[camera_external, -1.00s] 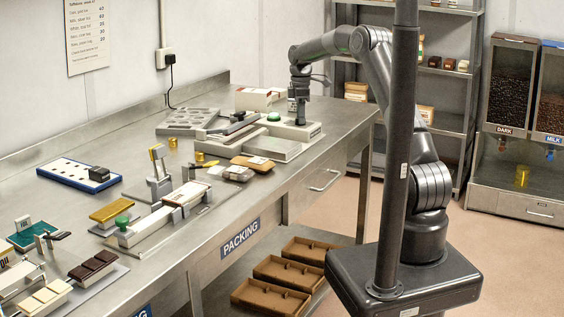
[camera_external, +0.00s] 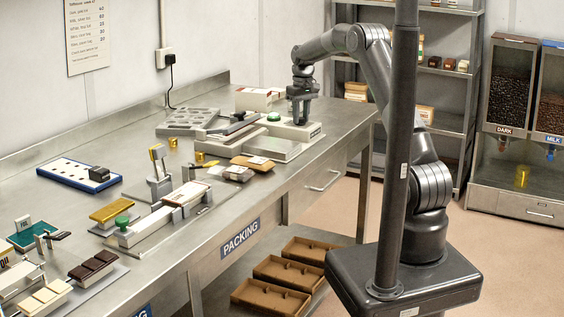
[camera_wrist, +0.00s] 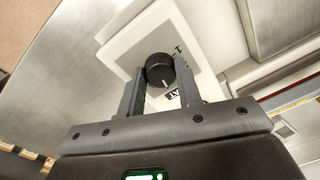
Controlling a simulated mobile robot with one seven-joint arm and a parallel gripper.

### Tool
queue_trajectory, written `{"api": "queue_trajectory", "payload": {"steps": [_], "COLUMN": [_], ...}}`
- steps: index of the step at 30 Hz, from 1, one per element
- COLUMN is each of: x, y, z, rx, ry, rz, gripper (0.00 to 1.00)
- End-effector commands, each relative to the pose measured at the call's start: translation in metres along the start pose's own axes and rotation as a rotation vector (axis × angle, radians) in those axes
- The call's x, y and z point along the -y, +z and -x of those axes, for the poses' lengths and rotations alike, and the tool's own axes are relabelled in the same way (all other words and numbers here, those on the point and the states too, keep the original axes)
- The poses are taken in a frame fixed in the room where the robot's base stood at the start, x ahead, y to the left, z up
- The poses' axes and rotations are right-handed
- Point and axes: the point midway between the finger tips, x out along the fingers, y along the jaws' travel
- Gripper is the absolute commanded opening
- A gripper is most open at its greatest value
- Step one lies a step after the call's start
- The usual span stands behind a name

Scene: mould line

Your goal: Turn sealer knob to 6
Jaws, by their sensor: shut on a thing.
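The sealer (camera_external: 270,140) is a pale grey machine with a green button on the far end of the packing bench. Its knob (camera_wrist: 160,70) is round and black with a white pointer line, set on a light panel (camera_wrist: 121,43) with dark lettering beside it. My gripper (camera_wrist: 158,80) is shut on the knob, one finger on each side of it. In the external view my gripper (camera_external: 300,118) points down onto the right part of the sealer and hides the knob there. The number the pointer stands at cannot be read.
A grey mould tray (camera_external: 188,121) lies left of the sealer, and wrapped bars (camera_external: 253,162) lie in front of it. A blue tray (camera_external: 78,174) and other packing fixtures occupy the nearer bench. A shelf (camera_external: 447,77) stands behind my arm.

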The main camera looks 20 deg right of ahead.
Motion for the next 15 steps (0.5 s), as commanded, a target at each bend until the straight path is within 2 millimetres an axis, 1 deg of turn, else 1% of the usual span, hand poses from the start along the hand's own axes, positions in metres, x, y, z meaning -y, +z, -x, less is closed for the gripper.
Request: {"api": "queue_trajectory", "payload": {"steps": [15], "x": [0.0012], "y": [0.0001], "z": [0.0012], "rx": [-0.028], "ry": [0.0], "rz": [-0.49], "gripper": [0.09]}}
